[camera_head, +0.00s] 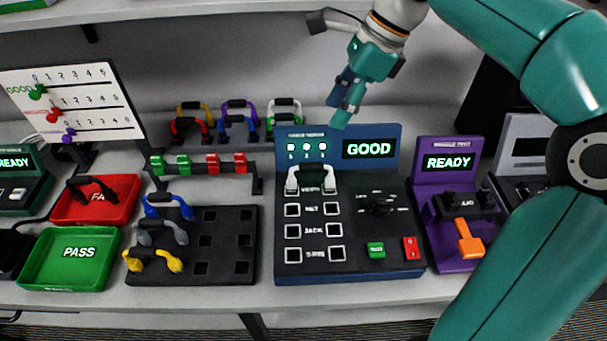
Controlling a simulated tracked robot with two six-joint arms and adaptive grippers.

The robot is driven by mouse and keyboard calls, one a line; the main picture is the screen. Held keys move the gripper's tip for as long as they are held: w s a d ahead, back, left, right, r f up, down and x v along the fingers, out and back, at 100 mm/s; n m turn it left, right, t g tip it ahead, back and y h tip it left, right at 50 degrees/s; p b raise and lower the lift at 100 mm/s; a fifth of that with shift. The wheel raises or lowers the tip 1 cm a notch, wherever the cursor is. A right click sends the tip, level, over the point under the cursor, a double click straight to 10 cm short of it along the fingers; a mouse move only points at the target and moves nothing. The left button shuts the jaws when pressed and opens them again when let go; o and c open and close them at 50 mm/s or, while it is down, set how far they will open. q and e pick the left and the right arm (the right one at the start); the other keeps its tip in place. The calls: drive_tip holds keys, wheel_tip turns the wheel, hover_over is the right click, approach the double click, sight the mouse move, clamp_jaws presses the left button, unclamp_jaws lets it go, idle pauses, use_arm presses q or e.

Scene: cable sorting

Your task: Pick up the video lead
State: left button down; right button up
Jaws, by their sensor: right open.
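A white-ended lead (311,170) sits arched in the top row of sockets on the blue cable tester (349,272). That row's label is too blurred to read surely, so I cannot confirm that it is the video lead. The tester's screen (369,149) reads GOOD, with lit indicators numbered beside it. My right gripper (343,108) is open and empty, pointing down above the tester's upright panel, apart from the lead. My left gripper is not in view.
A black rack (222,268) holds blue, grey and yellow leads on its left. Red (122,212) and green (38,277) trays stand at left. Several coloured leads hang at the back. A purple tester (455,259) reads READY at right, near my right arm.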

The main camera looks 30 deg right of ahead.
drive_tip(key=b, duration=0.1)
hover_over(311, 164)
drive_tip(key=d, duration=0.1)
wheel_tip(311, 164, down, 8)
drive_tip(key=shift+s+d+r, duration=0.1)
drive_tip(key=shift+d, duration=0.05)
drive_tip(key=x, duration=0.3)
drive_tip(key=s+x, duration=0.1)
drive_tip(key=x, duration=0.1)
drive_tip(key=shift+d+f+b, duration=0.2)
drive_tip(key=shift+f+b, duration=0.2)
drive_tip(key=shift+f, duration=0.15)
drive_tip(key=shift+w+a+f, duration=0.1)
drive_tip(key=shift+f, duration=0.1)
clamp_jaws()
